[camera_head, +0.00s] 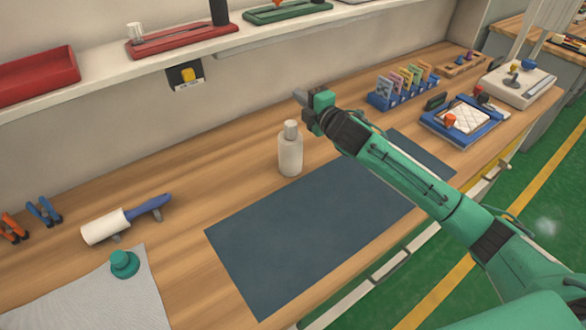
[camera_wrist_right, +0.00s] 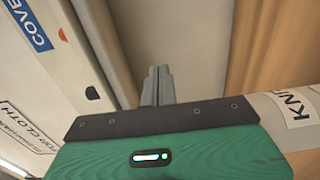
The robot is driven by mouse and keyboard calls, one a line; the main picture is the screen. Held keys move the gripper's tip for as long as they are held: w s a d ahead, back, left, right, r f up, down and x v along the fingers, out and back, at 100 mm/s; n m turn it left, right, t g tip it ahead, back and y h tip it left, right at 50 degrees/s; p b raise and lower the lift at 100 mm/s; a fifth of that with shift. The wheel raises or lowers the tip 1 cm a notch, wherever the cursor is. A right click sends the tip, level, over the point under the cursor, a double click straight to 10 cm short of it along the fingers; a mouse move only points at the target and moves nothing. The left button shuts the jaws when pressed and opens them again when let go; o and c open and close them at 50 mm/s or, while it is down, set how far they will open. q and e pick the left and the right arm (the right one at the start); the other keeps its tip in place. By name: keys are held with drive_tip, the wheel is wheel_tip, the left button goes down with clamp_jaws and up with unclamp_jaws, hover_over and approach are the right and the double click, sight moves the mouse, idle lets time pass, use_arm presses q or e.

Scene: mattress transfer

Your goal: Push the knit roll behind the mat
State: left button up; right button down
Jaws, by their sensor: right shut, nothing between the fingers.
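The dark blue-grey mat (camera_head: 300,235) lies flat on the wooden bench, partly covered from view by my right arm. My right gripper (camera_head: 300,97) is above the back of the bench, behind the mat, near the wall. Its fingers are shut together and empty in the right wrist view (camera_wrist_right: 157,86). A pale rounded thing with a label starting "KN", probably the knit roll (camera_wrist_right: 273,106), shows beside my gripper at the right edge of that view. My left gripper is not in view.
A lint roller (camera_head: 110,224) and a green-knobbed piece (camera_head: 124,264) are at the left. A blue card rack (camera_head: 402,90) and a blue tray (camera_head: 432,121) are at the right. A shelf (camera_head: 90,80) overhangs the back.

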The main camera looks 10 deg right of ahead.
drive_tip(key=p, duration=0.3)
hover_over(301, 159)
drive_tip(key=s+a, duration=0.4)
drive_tip(key=s, duration=0.1)
drive_tip(key=f, duration=1.5)
drive_tip(key=shift+d+b, duration=0.2)
drive_tip(key=shift+b, duration=0.2)
drive_tip(key=shift+w+d+p, duration=0.2)
drive_tip(key=shift+w+p, duration=0.15)
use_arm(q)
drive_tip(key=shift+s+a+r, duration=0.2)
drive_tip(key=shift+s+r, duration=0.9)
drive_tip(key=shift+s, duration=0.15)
use_arm(e)
drive_tip(key=shift+w, duration=0.1)
drive_tip(key=w, duration=0.2)
drive_tip(key=w+d, duration=0.2)
drive_tip(key=w, duration=0.1)
drive_tip(key=shift+w+d+b, duration=0.25)
drive_tip(key=shift+w+b, duration=0.05)
drive_tip(key=shift+w, duration=0.05)
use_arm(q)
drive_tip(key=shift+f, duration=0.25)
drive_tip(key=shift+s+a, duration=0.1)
use_arm(e)
drive_tip(key=shift+s, duration=0.1)
